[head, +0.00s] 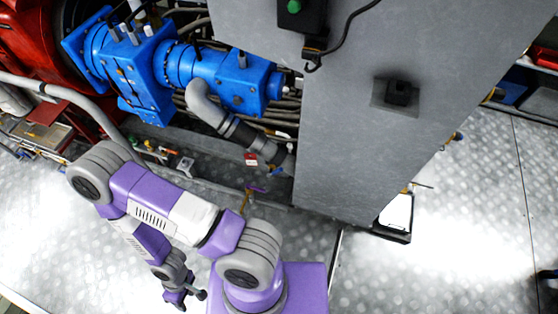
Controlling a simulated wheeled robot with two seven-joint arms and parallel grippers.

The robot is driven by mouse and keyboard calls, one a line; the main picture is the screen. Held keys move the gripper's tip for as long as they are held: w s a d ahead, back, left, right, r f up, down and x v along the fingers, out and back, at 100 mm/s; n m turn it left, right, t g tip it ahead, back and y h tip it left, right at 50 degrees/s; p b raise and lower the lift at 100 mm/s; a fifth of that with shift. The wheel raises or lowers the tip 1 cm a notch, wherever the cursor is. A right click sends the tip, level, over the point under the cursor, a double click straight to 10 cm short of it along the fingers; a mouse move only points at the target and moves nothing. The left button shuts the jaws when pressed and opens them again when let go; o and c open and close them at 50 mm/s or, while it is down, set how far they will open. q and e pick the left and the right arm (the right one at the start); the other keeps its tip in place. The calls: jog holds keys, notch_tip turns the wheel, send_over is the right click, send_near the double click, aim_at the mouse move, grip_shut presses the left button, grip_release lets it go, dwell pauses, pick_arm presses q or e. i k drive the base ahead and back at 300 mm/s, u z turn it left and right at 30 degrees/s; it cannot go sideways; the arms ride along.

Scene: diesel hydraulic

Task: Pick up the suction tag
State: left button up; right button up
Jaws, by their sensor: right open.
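A small red tag (251,159) with a pale edge hangs by the grey elbow pipe (205,105) below the blue pump (235,78). It looks like the suction tag, but its lettering is too small to read. My right gripper (186,297) is at the bottom of the head view, low and left of centre, well apart from the tag. It is open, and I see nothing between its fingers. My left gripper is not in view.
A tall grey cabinet (345,120) stands right of the pump, with a clipboard (396,214) at its lower edge. A grey hose (75,97) curves at left. The patterned metal floor (450,240) is open at right.

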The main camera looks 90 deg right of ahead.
aim_at(250, 162)
jog(key=k, duration=0.15)
jog(key=z, duration=1.9)
jog(key=i, duration=1)
jog(key=z, duration=0.05)
